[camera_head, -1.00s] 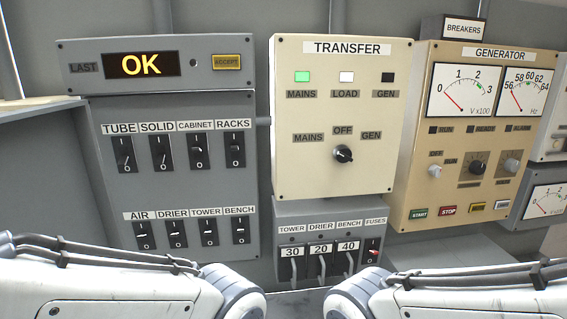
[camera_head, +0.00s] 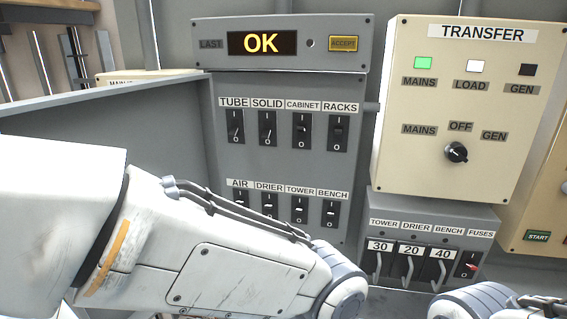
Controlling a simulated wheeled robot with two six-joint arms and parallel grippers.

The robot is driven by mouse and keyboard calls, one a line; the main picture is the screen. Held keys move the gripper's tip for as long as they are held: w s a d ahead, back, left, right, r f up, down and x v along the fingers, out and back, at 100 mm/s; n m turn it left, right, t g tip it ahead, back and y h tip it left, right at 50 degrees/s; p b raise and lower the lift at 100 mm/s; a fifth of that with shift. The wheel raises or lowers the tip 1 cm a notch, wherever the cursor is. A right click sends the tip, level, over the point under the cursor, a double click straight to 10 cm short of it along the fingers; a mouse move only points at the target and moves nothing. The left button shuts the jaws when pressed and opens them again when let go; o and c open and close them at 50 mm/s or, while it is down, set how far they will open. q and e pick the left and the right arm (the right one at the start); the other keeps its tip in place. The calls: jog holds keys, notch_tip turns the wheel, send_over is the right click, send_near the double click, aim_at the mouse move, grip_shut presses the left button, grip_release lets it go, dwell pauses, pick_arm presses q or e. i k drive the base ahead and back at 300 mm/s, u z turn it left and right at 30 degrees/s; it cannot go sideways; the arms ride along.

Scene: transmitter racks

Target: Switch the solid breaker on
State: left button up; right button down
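The solid breaker (camera_head: 267,130) is a small black switch under the SOLID label, second from the left in the top row of the grey breaker panel (camera_head: 285,165). Its lever looks slanted, like that of the tube breaker (camera_head: 235,127); the cabinet breaker (camera_head: 302,130) and racks breaker (camera_head: 338,132) look different, with dark levers higher up. The exact lever position is too small to tell. My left arm crosses the lower left of the view, in front of and below the panel. Only a bit of my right arm shows at the lower right. Neither gripper is in view.
Below is a row with air, drier, tower and bench breakers (camera_head: 330,212), partly behind my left arm. An OK display (camera_head: 262,43) sits above. The transfer box (camera_head: 450,110) and fuse box (camera_head: 432,225) stand to the right. A grey side wall (camera_head: 120,112) bounds the left.

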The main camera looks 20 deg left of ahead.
aim_at(265, 136)
jog(key=u, duration=1.05)
jog(key=k, duration=0.65)
jog(key=z, duration=1.15)
jog(key=i, duration=0.5)
